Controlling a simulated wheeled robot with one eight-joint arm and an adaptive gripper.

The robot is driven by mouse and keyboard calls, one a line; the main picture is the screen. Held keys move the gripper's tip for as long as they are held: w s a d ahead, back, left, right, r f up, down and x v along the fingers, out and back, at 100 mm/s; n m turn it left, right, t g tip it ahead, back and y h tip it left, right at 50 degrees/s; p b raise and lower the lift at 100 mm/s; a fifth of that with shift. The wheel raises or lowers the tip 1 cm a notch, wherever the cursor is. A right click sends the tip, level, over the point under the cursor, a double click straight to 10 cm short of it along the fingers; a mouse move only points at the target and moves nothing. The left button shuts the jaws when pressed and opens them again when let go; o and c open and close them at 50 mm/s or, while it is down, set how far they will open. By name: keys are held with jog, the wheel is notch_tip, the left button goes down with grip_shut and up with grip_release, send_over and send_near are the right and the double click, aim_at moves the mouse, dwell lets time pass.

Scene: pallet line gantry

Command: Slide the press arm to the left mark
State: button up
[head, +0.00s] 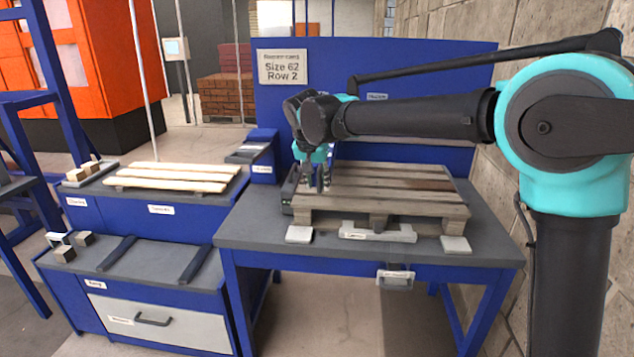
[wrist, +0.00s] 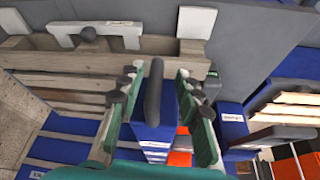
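In the wrist view, a dark rounded bar handle (wrist: 154,90) stands on a blue labelled block (wrist: 143,131); this looks like the press arm, though its label is unreadable. My gripper (wrist: 160,80) is open, its green fingers with dark pads to either side of the handle in the picture, with gaps on both sides. I cannot tell its depth. In the head view, my gripper (head: 317,186) points down over the pallet's left end and mostly hides the handle. Small labels sit on the blue back panel (head: 430,75); I cannot read which is the left mark.
A wooden pallet (head: 410,190) lies on the blue-framed table (head: 490,255). White plates (head: 299,234) (head: 455,244) and a labelled white piece (head: 390,233) line its front. A lower bench with pale planks (head: 180,172) stands left. A stone wall (head: 550,30) closes the right side.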

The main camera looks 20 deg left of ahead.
jog(key=v, duration=1.2)
jog(key=w+d+f, duration=0.2)
jog(key=d+f, duration=0.3)
jog(key=d, duration=0.5)
jog(key=w+d+f, duration=0.3)
jog(key=d+f, duration=0.2)
jog(key=d, duration=0.6)
jog(key=w+d+f, duration=0.2)
jog(key=d+f, duration=0.3)
jog(key=d, duration=0.5)
jog(key=s+d+f, duration=0.8)
jog(key=d, duration=0.3)
jog(key=s+d+f+m, duration=0.1)
jog(key=s+d+f, duration=0.7)
jog(key=d, duration=0.3)
jog(key=shift+s+d+f+h, duration=0.2)
jog(key=shift+s+f+h, duration=0.15)
jog(key=shift+f, duration=0.4)
